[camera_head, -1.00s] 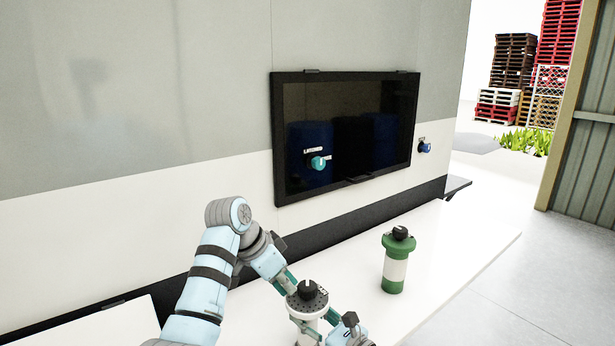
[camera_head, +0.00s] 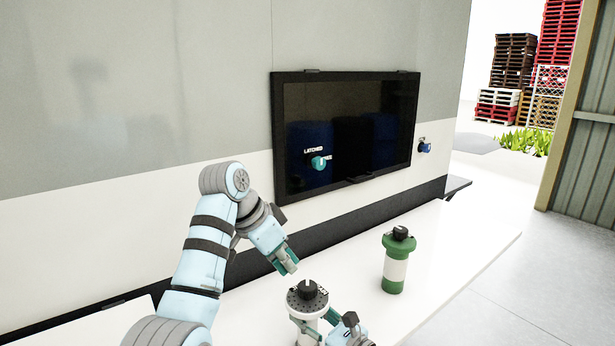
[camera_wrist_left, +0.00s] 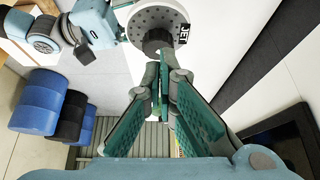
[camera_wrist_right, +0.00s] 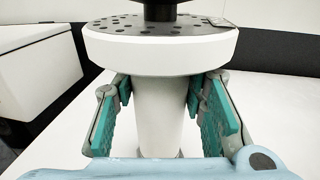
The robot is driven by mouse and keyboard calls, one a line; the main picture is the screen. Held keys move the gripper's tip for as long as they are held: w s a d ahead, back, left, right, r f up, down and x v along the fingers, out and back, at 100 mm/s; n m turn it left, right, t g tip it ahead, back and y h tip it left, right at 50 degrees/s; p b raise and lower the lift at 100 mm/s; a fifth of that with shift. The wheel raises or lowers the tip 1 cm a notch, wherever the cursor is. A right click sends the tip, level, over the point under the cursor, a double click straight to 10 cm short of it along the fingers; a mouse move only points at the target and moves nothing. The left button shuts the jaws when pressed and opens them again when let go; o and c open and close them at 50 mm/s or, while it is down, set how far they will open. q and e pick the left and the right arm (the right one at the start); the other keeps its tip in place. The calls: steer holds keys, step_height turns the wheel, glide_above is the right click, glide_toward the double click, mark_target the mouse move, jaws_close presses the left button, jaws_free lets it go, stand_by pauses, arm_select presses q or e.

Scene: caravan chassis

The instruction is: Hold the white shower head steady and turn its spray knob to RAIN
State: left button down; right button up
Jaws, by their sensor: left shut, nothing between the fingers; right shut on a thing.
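The white shower head (camera_head: 305,313) stands upright on the white bench, with a dark perforated face and a black spray knob (camera_head: 308,288) on top. My right gripper (camera_head: 320,322) is shut on its white handle (camera_wrist_right: 158,115), below the wide head. My left gripper (camera_head: 289,268) is shut and empty, just above and left of the knob, apart from it. In the left wrist view the black knob (camera_wrist_left: 157,40) shows beyond the fingertips (camera_wrist_left: 160,80), with a JET label (camera_wrist_left: 182,34) beside the face. The knob's pointer is not readable, and I see no RAIN label.
A green and white canister (camera_head: 395,268) with a black top stands to the right on the bench (camera_head: 450,245). A dark framed window (camera_head: 350,130) with a teal knob (camera_head: 318,163) is on the wall behind. The bench is clear around the canister.

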mark_target(307, 291)
arm_select(q)
steer(key=f, duration=0.2)
steer(key=s+d+f, duration=0.1)
steer(key=f, duration=0.3)
steer(key=shift+s+d+f, duration=0.2)
steer(key=shift+f, duration=0.05)
steer(key=shift+w, duration=0.15)
stand_by(0.3)
steer(key=shift+w+a, duration=0.55)
steer(key=shift+w, duration=0.05)
steer(key=shift+w+a, duration=0.2)
steer(key=shift+w, duration=0.2)
steer(key=shift+w, duration=0.15)
steer(key=shift+a, duration=0.1)
stand_by(0.4)
